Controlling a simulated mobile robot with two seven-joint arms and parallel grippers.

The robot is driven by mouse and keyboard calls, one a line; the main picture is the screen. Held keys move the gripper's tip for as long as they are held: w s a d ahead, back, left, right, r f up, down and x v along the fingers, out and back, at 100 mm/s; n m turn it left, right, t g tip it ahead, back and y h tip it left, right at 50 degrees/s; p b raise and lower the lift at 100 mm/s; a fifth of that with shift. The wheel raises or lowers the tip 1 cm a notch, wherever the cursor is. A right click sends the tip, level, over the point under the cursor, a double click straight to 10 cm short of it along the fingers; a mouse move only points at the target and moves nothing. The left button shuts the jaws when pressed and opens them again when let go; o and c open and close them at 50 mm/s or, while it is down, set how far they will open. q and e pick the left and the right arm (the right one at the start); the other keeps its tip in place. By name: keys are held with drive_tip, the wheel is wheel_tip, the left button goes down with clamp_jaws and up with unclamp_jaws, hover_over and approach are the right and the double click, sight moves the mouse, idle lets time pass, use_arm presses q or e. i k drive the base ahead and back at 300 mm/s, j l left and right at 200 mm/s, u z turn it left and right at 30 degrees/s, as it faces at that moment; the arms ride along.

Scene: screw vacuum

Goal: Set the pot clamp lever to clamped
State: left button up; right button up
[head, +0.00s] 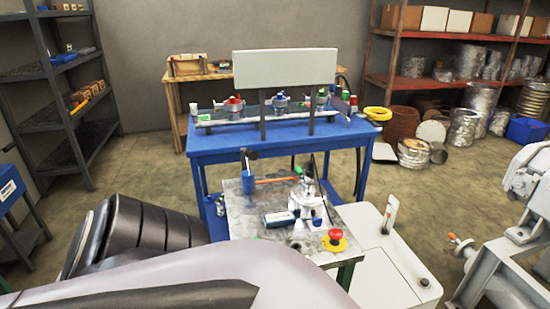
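A small metal-topped table (240,222) stands in front of me. On it is a silver upright device (306,192), which may be the pot and its clamp. A thin orange-red rod (276,179) lies roughly level behind it, and a dark upright handle (248,166) stands at the left back. I cannot tell which part is the pot clamp lever, or its setting. One of my arms crosses the lower left, in front of the table's near left side. Neither gripper shows.
A red mushroom button on a yellow base (336,240) sits at the table's near right corner, and a dark-and-white box (279,219) left of it. A white cabinet (385,262) and grey machine (515,235) stand right. A blue bench (215,147) with a pale panel (284,68) stands behind.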

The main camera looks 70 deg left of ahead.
sight(300, 173)
drive_tip(key=u, duration=1.3)
drive_tip(key=i+j+u, duration=0.1)
drive_tip(key=j+u, duration=0.15)
drive_tip(key=i+j+u, duration=0.15)
drive_tip(key=j+u, duration=0.15)
drive_tip(key=l+u, duration=0.1)
drive_tip(key=u, duration=0.25)
drive_tip(key=l+u, duration=0.1)
drive_tip(key=u, duration=0.25)
drive_tip(key=l+u, duration=0.1)
drive_tip(key=u, duration=0.25)
drive_tip(key=k+l+u, duration=0.15)
drive_tip(key=l+u, duration=0.15)
drive_tip(key=k+l+u, duration=0.4)
drive_tip(key=k+l, duration=0.2)
drive_tip(key=l, duration=0.15)
drive_tip(key=k+l, duration=0.25)
drive_tip(key=l, duration=0.15)
drive_tip(key=l+u, duration=0.05)
